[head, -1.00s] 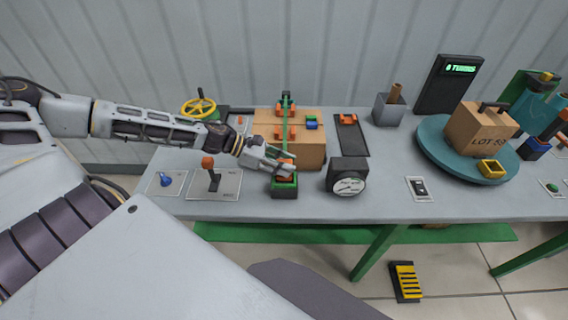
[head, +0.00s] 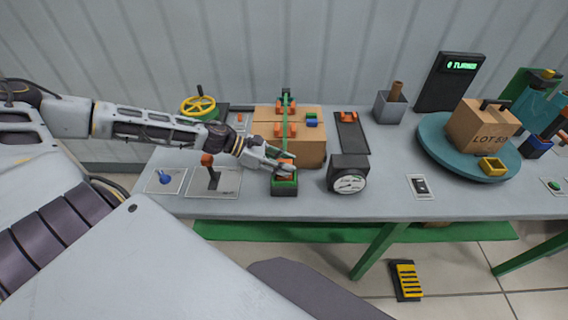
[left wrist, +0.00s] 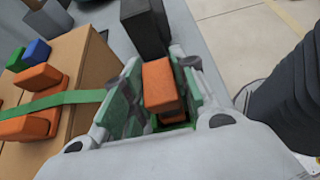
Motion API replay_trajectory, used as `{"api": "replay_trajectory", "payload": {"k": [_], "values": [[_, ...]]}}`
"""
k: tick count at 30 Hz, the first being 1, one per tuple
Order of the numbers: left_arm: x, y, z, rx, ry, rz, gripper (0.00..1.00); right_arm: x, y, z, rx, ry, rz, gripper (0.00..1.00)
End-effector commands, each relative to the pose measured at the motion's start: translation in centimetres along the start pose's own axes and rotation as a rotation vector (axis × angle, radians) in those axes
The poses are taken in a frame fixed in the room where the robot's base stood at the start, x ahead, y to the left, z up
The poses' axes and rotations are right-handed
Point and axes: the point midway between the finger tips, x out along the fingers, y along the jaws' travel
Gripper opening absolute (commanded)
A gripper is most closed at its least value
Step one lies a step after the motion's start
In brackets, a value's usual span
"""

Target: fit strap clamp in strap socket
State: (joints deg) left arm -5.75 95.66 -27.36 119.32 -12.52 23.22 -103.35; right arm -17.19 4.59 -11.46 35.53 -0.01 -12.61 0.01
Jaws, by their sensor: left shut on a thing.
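The strap clamp (left wrist: 160,88) is an orange block between the fingers of my left gripper (head: 283,167), which is shut on it. The green strap (head: 286,130) runs over the cardboard box (head: 313,155) to the clamp. The strap socket (head: 284,187) is a dark block with green on top at the front of the box. The clamp is at the socket's top; the fingers partly hide the contact, so I cannot tell how deep it sits. The left wrist view shows a little green (left wrist: 172,124) below the clamp. My right gripper is not in view.
A dial gauge (head: 348,175) stands just right of the socket. A lever panel (head: 213,181) and a blue knob panel (head: 166,180) lie to the left. A teal turntable (head: 437,150) with a box marked LOT stands at the right. The front table edge is close below the socket.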

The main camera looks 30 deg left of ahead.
Motion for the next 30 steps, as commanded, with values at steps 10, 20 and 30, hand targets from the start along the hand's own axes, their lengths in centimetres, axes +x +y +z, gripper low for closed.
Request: {"api": "replay_trajectory", "payload": {"k": [10,20,30], "values": [[0.23,0.01,-0.37,0.0,-0.001,0.0,0.01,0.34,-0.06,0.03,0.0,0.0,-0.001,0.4],[0.42,0.0,-0.71,-0.001,-0.001,0.0,0.01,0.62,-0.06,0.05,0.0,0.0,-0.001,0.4],[0.38,0.0,-0.66,0.0,-0.001,0.0,0.52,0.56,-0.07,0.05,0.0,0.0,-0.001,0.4]]}}
